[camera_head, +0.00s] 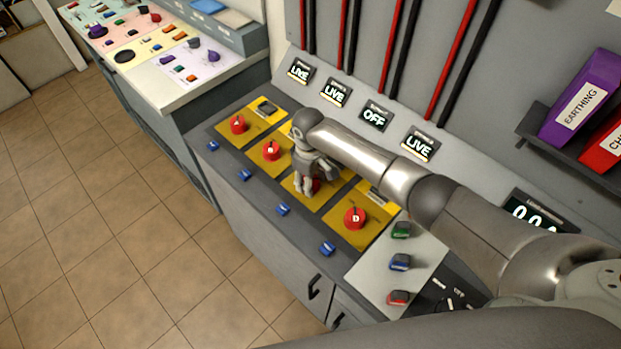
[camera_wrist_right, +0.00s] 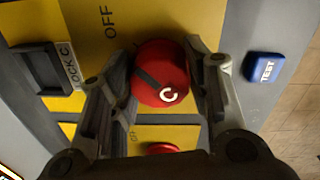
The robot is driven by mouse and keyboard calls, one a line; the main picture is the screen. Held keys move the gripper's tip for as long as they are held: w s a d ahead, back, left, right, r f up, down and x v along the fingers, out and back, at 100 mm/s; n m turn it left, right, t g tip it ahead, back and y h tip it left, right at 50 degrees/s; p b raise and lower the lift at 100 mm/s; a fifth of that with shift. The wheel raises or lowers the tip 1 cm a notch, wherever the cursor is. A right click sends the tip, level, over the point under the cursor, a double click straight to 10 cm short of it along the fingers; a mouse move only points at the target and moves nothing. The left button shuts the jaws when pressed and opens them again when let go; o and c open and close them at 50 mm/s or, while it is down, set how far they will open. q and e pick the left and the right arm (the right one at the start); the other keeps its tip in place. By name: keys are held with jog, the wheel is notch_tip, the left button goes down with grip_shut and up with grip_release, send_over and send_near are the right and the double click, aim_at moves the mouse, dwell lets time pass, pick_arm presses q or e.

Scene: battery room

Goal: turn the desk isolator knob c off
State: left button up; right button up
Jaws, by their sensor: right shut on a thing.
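The red round knob C (camera_wrist_right: 160,72) sits on a yellow plate and carries a dark stripe and a white letter C. My right gripper (camera_wrist_right: 165,65) is shut on knob C, one finger on each side. The stripe lies diagonally; the word OFF (camera_wrist_right: 109,21) is printed on the plate above left. In the head view my right gripper (camera_head: 311,183) comes down over the third plate and hides most of knob C (camera_head: 315,186). The third wall display (camera_head: 374,117) reads OFF. My left gripper is not in view.
Red knobs A (camera_head: 238,124), B (camera_head: 271,150) and D (camera_head: 355,218) stand in the same row. A dark lock holder (camera_wrist_right: 47,69) marked LOCK C and a blue TEST button (camera_wrist_right: 264,67) flank knob C. Displays beside the OFF one read LIVE.

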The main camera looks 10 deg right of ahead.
jog(key=o, duration=1)
notch_tip(320, 180, up, 12)
jog(key=shift+s, duration=0.15)
jog(key=shift+a, duration=0.1)
dwell(0.3)
